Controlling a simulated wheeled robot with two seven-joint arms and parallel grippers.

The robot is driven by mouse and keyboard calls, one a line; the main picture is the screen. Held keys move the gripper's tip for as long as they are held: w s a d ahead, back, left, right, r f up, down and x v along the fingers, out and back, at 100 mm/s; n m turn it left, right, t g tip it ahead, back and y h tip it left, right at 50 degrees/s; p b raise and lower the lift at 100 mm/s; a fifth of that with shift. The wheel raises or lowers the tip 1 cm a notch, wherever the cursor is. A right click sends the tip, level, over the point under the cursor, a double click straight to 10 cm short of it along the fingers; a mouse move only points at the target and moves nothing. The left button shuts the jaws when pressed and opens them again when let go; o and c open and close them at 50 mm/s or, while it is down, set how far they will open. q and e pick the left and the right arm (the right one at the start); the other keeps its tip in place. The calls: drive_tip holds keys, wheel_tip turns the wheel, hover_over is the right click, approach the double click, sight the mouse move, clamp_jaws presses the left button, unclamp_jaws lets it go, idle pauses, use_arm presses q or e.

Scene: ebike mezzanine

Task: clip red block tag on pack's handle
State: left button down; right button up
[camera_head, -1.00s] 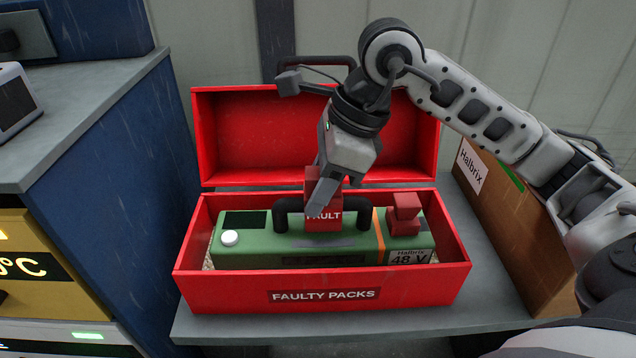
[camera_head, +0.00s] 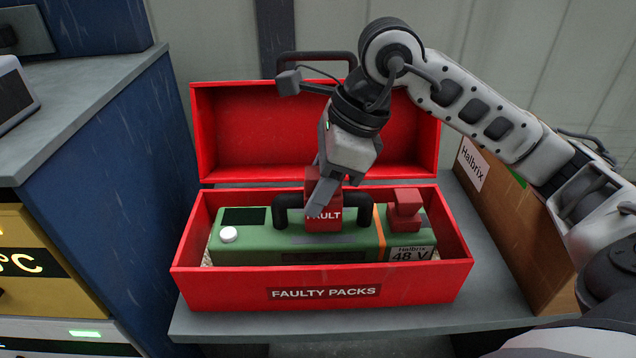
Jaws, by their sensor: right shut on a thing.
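The green battery pack (camera_head: 335,243) lies in the open red box marked FAULTY PACKS (camera_head: 235,285). Its black handle (camera_head: 281,212) rises from its top at the middle. The red tag marked FAULT (camera_head: 325,222) sits at the handle, between its two uprights. My right gripper (camera_head: 322,190) points down and is shut on the red tag, hiding part of it and of the handle's bar. I cannot tell whether the tag is fully seated around the bar. My left gripper is out of view.
A red block-shaped piece (camera_head: 405,212) stands on the pack's right end. The box's raised lid (camera_head: 250,135) is behind my gripper. A cardboard carton (camera_head: 520,230) stands at right, and a blue cabinet (camera_head: 110,200) at left.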

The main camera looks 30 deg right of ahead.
drive_tip(key=shift+f, duration=0.1)
drive_tip(key=o, duration=1.1)
drive_tip(key=shift+c, duration=0.2)
